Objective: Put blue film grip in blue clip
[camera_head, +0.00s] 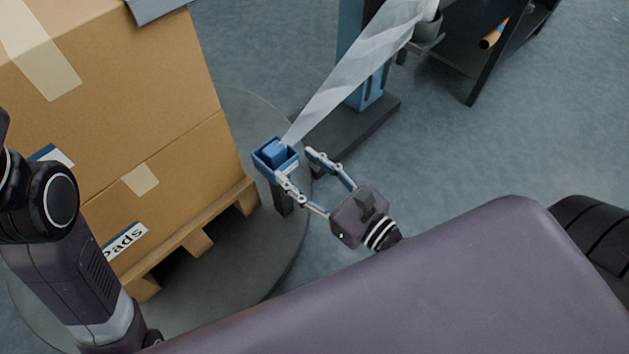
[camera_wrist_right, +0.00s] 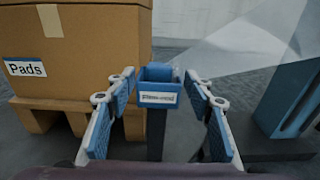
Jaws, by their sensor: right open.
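The blue clip (camera_head: 264,162) is a small open-topped blue holder on a dark post beside the pallet. It also shows in the right wrist view (camera_wrist_right: 146,88), with a white label on its front. The blue film grip (camera_head: 275,151) sits in the clip's opening, with clear film (camera_head: 345,88) running from it up to the right.
A cardboard box labelled "Pads" (camera_head: 150,120) stands on a wooden pallet (camera_head: 205,240) left of the clip. A blue column on a dark base (camera_head: 350,130) stands behind. A dark shelf (camera_head: 475,50) is at upper right. The floor at right is clear.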

